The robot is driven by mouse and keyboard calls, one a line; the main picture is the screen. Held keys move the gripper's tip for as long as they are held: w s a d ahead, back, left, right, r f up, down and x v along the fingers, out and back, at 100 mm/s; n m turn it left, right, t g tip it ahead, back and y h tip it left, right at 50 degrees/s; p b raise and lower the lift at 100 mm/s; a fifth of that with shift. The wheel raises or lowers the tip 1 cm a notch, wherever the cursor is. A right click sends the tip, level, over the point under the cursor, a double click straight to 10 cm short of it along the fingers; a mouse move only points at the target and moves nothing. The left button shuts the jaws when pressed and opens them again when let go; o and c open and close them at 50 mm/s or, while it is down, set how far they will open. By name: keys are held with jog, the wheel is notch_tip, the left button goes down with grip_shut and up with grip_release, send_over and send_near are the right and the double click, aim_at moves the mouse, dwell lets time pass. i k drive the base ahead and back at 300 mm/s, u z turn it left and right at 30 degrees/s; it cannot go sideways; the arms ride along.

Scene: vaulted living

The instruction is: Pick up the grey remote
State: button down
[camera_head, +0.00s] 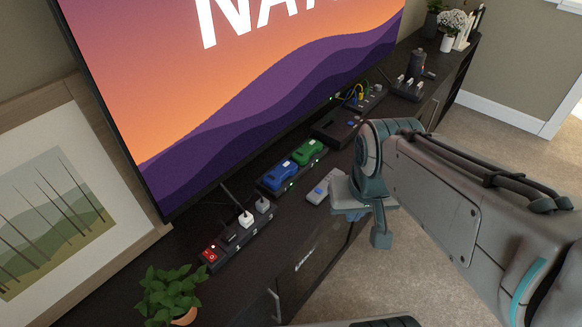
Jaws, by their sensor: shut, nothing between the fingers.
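The grey remote (322,188) appears to be the light grey, slim object with a small blue mark, lying on the dark TV cabinet (262,262) near its front edge. It is just left of my gripper (354,203), which is at the cabinet's front edge. My gripper is shut and holds nothing. Its fingertips are hard to make out against the wrist, and I cannot tell whether it touches the remote's right end.
A power strip (238,237), a dock with blue and green controllers (292,171) and a dark box (336,127) line the cabinet behind the remote. A large TV (240,80) stands behind them. A potted plant (170,295) is at the near left. Carpet lies open at right.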

aim_at(313, 196)
jog(key=u, duration=0.05)
jog(key=k, duration=0.55)
jog(key=z, duration=1)
jog(key=i, duration=1.5)
jog(key=u, duration=0.8)
